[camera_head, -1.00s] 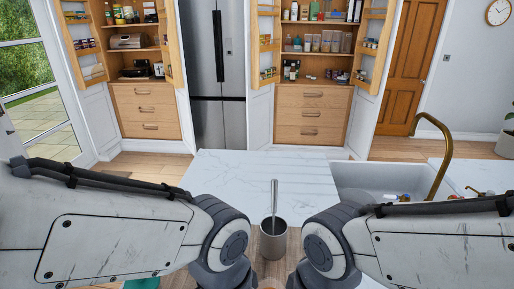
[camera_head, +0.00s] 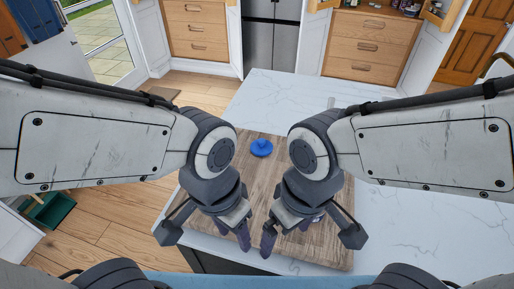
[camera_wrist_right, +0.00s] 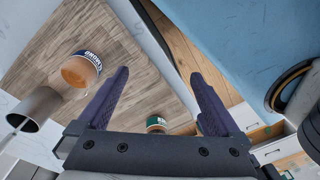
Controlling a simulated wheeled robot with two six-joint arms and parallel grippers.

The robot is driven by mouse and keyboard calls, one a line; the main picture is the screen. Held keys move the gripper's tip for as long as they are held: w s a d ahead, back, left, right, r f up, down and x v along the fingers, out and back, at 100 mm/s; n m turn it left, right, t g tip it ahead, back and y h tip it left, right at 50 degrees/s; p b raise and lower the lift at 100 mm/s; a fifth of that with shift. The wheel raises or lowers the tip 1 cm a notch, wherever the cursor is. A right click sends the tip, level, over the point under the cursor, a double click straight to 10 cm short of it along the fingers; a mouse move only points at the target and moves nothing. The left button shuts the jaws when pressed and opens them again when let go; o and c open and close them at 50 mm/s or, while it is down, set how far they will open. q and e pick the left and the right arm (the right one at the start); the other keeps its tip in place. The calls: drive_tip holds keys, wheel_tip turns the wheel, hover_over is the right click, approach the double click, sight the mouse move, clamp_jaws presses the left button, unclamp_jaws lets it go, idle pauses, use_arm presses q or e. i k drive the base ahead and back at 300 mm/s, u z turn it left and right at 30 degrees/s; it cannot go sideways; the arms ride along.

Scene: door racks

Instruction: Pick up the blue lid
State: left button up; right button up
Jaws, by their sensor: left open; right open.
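The blue lid (camera_head: 261,148) lies on the wooden board (camera_head: 262,178), with its small knob up. It sits beyond both grippers in the head view, between the two arms, and neither gripper touches it. My left gripper (camera_head: 233,230) is open and empty, pointing down over the near part of the board. My right gripper (camera_head: 287,232) is open and empty beside it, close to the left one. In the right wrist view, the right gripper (camera_wrist_right: 158,73) has its fingers spread with nothing between the tips. I do not make out the lid in that view.
The right wrist view shows an open jar with a blue label (camera_wrist_right: 81,71), a metal cup (camera_wrist_right: 40,105) with a utensil, and a green-labelled jar (camera_wrist_right: 157,123). The white marble worktop (camera_head: 410,225) is clear at right. A green bin (camera_head: 50,208) stands on the floor.

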sight(261, 147)
drive_tip(key=k, duration=1.25)
drive_tip(key=u, duration=0.95)
drive_tip(key=i, duration=1.45)
drive_tip(key=z, duration=0.4)
